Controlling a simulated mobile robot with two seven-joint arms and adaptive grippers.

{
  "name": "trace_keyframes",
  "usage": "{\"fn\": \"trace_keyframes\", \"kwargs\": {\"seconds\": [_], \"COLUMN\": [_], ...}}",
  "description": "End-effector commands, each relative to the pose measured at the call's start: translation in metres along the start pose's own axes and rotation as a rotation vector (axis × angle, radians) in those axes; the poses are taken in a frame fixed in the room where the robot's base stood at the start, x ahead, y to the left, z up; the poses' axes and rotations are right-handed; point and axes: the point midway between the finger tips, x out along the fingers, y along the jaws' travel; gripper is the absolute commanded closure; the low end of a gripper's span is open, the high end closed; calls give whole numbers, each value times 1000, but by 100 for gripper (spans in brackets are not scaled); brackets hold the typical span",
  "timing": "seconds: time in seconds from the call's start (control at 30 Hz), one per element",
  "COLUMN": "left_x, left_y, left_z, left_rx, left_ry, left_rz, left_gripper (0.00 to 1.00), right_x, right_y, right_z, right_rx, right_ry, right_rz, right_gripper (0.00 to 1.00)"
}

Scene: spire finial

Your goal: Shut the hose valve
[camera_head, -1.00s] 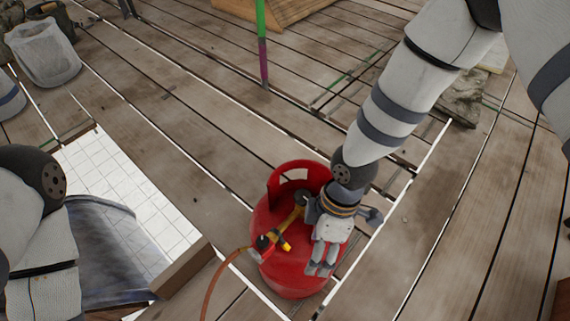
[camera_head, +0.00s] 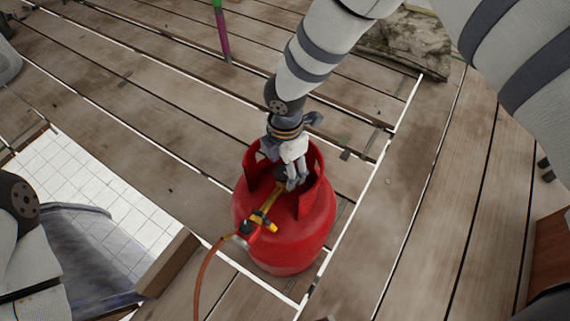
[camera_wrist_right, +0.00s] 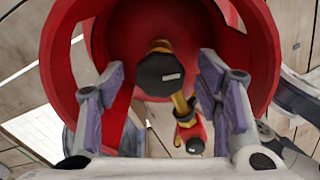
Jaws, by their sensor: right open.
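A red gas cylinder (camera_head: 285,240) stands upright on the plank floor, with a cut-open red collar around its top. A black knob (camera_wrist_right: 160,72) sits inside the collar. A yellow fitting (camera_head: 265,212) runs from it to a hose valve (camera_head: 268,224) with a yellow lever, where an orange hose (camera_head: 205,270) begins. In the right wrist view the hose valve (camera_wrist_right: 190,135) shows beyond the knob. My right gripper (camera_head: 292,184) is open at the collar, its fingers (camera_wrist_right: 160,78) apart on either side of the knob in that view. Contact cannot be told. My left gripper is out of view.
A white tiled patch (camera_head: 90,190) and a wooden edge board (camera_head: 170,262) lie left of the cylinder. A green and purple pole (camera_head: 221,35) stands behind. A stone-like slab (camera_head: 405,42) lies at the back right. Planks right of the cylinder are clear.

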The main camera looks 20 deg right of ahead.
Motion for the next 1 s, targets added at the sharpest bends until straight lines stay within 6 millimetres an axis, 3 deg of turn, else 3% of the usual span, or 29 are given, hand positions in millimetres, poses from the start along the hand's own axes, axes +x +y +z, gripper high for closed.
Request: {"fn": "trace_keyframes", "kwargs": {"seconds": [0.17, 0.37, 0.73, 1.0], "left_x": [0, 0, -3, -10], "left_y": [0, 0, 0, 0], "left_z": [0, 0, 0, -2], "left_rx": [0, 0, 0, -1], "left_ry": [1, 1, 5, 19], "left_rz": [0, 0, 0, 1], "left_gripper": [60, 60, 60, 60], "right_x": [0, -1, -2, -2], "right_y": [0, 0, 0, -1], "right_z": [0, 0, 0, 0], "right_rx": [1, 1, 48, 231], "right_ry": [0, 0, 0, 0], "right_rz": [0, 0, 1, 2], "right_gripper": [44, 89, 89, 89]}}
